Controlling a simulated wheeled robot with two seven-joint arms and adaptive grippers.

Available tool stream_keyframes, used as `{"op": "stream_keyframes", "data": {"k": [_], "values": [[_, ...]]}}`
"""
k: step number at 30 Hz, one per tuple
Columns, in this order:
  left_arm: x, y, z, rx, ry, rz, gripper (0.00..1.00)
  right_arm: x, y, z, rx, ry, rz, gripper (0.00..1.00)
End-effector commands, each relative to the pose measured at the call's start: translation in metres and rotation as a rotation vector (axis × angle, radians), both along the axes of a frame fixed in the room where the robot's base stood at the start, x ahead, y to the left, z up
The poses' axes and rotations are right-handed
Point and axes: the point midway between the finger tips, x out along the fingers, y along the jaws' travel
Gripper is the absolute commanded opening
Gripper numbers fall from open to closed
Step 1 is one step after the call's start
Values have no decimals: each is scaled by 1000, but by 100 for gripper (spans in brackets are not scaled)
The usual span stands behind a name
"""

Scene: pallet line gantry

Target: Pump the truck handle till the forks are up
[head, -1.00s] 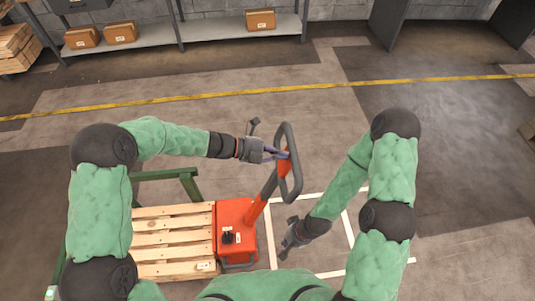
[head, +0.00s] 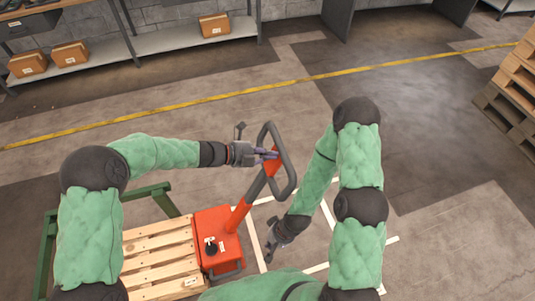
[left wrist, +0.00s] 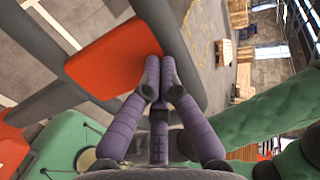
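The orange pallet truck (head: 217,236) stands at the right end of a wooden pallet (head: 160,252). Its forks are hidden under the pallet, so their height cannot be told. The truck handle (head: 289,178) is a dark loop on an orange shaft leaning up and right. My left gripper (head: 270,154) is at the loop's left side. In the left wrist view its fingertips (left wrist: 160,76) are close together on the handle, beside an orange panel (left wrist: 112,62). My right gripper (head: 271,245) hangs low, right of the truck and apart from it; its fingers are too small to read.
A green frame (head: 48,240) stands at the pallet's left. Shelves with cardboard boxes (head: 70,53) line the back wall. Stacked pallets (head: 512,95) stand at the far right. White floor lines (head: 388,244) lie right of the truck. The floor behind the handle is open.

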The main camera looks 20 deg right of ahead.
Motion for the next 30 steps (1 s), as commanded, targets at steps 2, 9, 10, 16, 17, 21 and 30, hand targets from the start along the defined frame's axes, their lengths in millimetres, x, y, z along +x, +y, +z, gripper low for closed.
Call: {"op": "stream_keyframes", "data": {"k": [2, 9, 10, 16, 17, 21, 30], "values": [[0, -14, -2, 22, 2, -5, 0, 0, 0, 9, 0, 0, 0, 0], [1, -62, -24, 89, 3, -5, 0, 0, 0, 23, 0, -1, 0, 0], [1, -68, -28, 92, 4, -4, 0, 0, 0, 22, 0, -1, 0, 0], [2, -102, -48, 95, 2, -3, 0, 0, 0, 16, 0, 0, 0, 0], [2, -105, -50, 95, 2, -3, 0, 0, 0, 16, 0, 0, 0, 0], [3, -113, -53, 95, 2, 0, 0, 0, 0, 15, 0, 0, 0, 0], [3, -114, -53, 94, 2, 0, 0, 0, 0, 15, 0, 0, 0, 0]]}}
